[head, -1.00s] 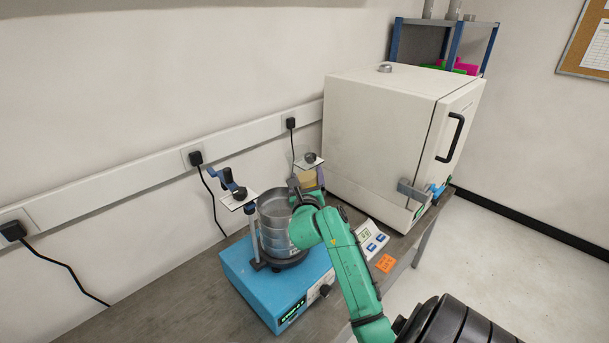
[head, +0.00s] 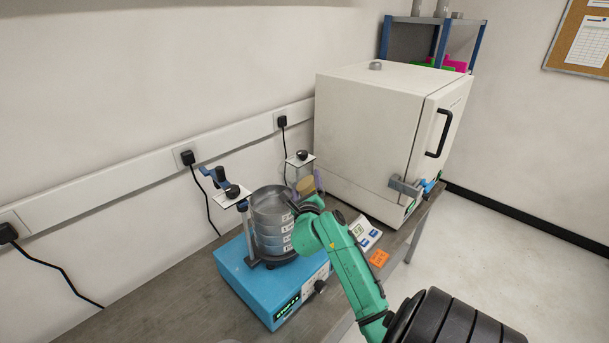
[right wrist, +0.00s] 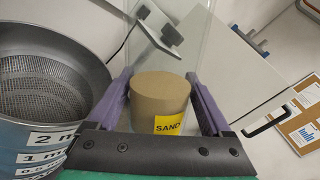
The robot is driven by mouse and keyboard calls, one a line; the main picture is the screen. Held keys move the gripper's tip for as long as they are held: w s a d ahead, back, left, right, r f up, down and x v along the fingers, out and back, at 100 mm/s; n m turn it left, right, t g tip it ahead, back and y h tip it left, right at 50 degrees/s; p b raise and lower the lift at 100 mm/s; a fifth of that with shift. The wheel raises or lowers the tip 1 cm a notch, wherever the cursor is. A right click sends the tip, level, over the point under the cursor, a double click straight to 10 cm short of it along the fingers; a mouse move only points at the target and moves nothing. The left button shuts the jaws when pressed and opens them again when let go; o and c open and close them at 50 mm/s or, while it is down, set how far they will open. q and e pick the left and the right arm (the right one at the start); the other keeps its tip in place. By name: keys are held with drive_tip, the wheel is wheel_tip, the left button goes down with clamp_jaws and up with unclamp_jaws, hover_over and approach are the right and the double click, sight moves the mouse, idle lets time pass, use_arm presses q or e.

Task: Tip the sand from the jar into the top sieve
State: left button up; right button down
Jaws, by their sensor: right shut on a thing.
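The glass jar (right wrist: 176,40) is clear, with tan sand (right wrist: 160,97) inside and a yellow SAND label (right wrist: 168,125). My right gripper (right wrist: 165,100) has its purple fingers shut on either side of the jar. In the head view the sand (head: 306,187) shows just right of the sieve stack, partly hidden by my green right arm. The top sieve (head: 270,198) is a metal ring on the stack, on the blue shaker (head: 255,285). In the right wrist view the top sieve (right wrist: 45,85) stands left of the jar, its mesh bare. My left gripper is out of view.
Two shaker posts with clamp knobs (head: 232,191) stand beside the stack. A white oven (head: 375,130) stands behind at the right. A small white instrument (head: 365,232) and an orange tag (head: 379,259) lie on the bench right of my arm. The bench's left front is clear.

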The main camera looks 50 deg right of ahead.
drive_tip(key=shift+s+d+f+n, duration=0.15)
drive_tip(key=shift+f+n, duration=0.15)
drive_tip(key=shift+n, duration=0.25)
drive_tip(key=shift+s+d+f+n, duration=0.1)
drive_tip(key=shift+f+n, duration=0.15)
drive_tip(key=shift+n, duration=0.3)
drive_tip(key=shift+s+d+f+n+b, duration=0.15)
drive_tip(key=shift+n+b, duration=0.45)
drive_tip(key=shift+n, duration=0.4)
drive_tip(key=shift+r+n, duration=0.2)
drive_tip(key=shift+n, duration=0.1)
drive_tip(key=shift+n+p, duration=0.3)
drive_tip(key=shift+p, duration=0.35)
drive_tip(key=shift+d+r+n, duration=0.1)
drive_tip(key=shift+n, duration=0.4)
drive_tip(key=n, duration=0.3)
drive_tip(key=shift+r, duration=0.25)
drive_tip(key=shift+w+a+r+n, duration=0.1)
drive_tip(key=shift+a+r+n, duration=0.1)
drive_tip(key=shift+n, duration=0.3)
drive_tip(key=shift+w+a+r+n, duration=0.1)
drive_tip(key=shift+a+n, duration=0.05)
drive_tip(key=shift+n, duration=0.35)
